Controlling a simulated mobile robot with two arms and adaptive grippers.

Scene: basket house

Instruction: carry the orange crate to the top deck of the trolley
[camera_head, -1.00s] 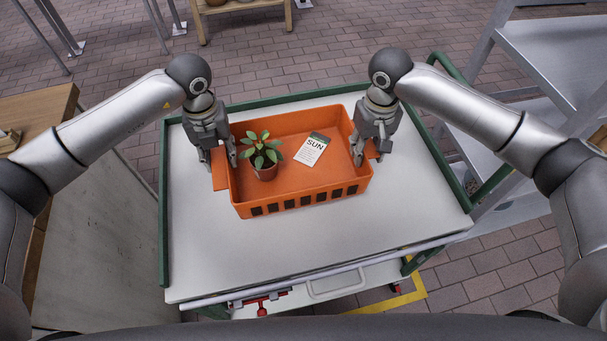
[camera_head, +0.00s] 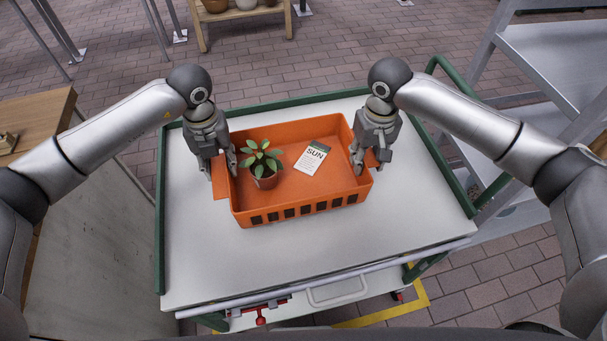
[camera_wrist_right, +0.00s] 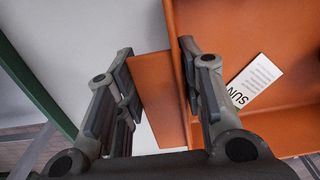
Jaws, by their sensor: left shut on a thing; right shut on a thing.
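The orange crate (camera_head: 300,209) is over the white top deck (camera_head: 320,250) of the green-railed trolley, toward its back half. It looks level; I cannot tell if its base touches the deck. Inside are a small potted plant (camera_head: 263,165) at the left and a white SUN packet (camera_head: 312,158) at the right. My left gripper (camera_head: 220,172) is shut on the crate's left side tab. My right gripper (camera_head: 370,165) is shut on the right tab. In the right wrist view the right gripper (camera_wrist_right: 158,105) has its fingers on either side of the orange tab (camera_wrist_right: 157,90).
A wooden table (camera_head: 38,125) stands at the left, and a grey shelf rack (camera_head: 555,55) stands close on the right. A wooden stand with pots (camera_head: 243,14) is at the back. The deck in front of the crate is bare.

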